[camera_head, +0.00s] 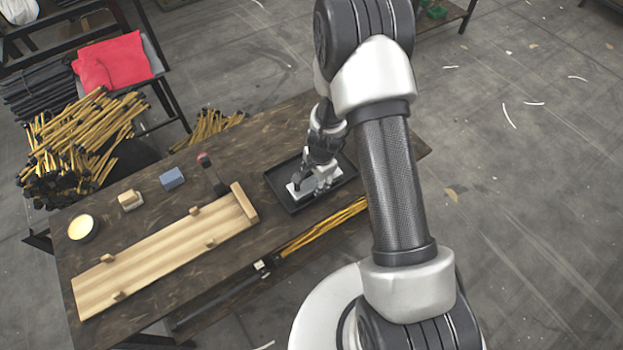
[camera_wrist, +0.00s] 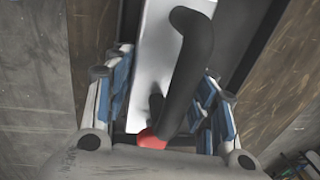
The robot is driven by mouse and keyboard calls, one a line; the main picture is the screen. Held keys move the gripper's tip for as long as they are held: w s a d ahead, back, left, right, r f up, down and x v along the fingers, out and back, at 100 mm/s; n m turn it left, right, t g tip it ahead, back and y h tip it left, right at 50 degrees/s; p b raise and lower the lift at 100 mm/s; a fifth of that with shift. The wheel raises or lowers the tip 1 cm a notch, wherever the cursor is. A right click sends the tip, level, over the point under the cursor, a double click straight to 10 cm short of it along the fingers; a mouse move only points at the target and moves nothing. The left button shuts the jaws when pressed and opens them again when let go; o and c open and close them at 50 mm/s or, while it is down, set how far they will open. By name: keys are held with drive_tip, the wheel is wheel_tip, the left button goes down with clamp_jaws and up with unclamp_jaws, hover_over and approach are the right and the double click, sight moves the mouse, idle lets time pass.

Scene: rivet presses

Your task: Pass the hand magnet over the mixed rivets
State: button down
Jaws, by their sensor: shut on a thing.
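My gripper (camera_head: 316,182) points down over a black tray (camera_head: 289,208) near the right end of the dark wooden table. It is shut on the hand magnet (camera_head: 296,190), a flat silver plate with a black handle. In the wrist view the black handle (camera_wrist: 192,55) runs between the blue-padded fingers of my gripper (camera_wrist: 168,105), with a red part near the palm. The silver plate (camera_wrist: 150,60) lies beyond it, low within the tray's dark walls. I cannot tell whether the plate touches the tray floor. No rivets can be made out; the gripper and plate cover much of the tray.
A pale wooden board (camera_head: 165,256) with small blocks lies left of the tray. A red-tipped dark tool (camera_head: 211,175), a blue block (camera_head: 172,178), a small wooden block (camera_head: 130,200) and a round tin (camera_head: 82,228) stand behind it. Yellow sticks (camera_head: 322,228) lie by the front edge.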

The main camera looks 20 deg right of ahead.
wheel_tip(320, 180, up, 9)
drive_tip(key=p, duration=0.8)
drive_tip(key=shift+w, duration=0.1)
drive_tip(key=s+r+n+g+b, duration=0.1)
drive_tip(key=s+r+n+b, duration=0.1)
drive_tip(key=r+n, duration=0.5)
drive_tip(key=s+a+r+n+y+b, duration=0.1)
drive_tip(key=s+r+n+b, duration=0.1)
drive_tip(key=r+n, duration=0.4)
drive_tip(key=shift+s+r+n+g, duration=0.4)
drive_tip(key=shift+n, duration=0.3)
drive_tip(key=shift+d, duration=0.1)
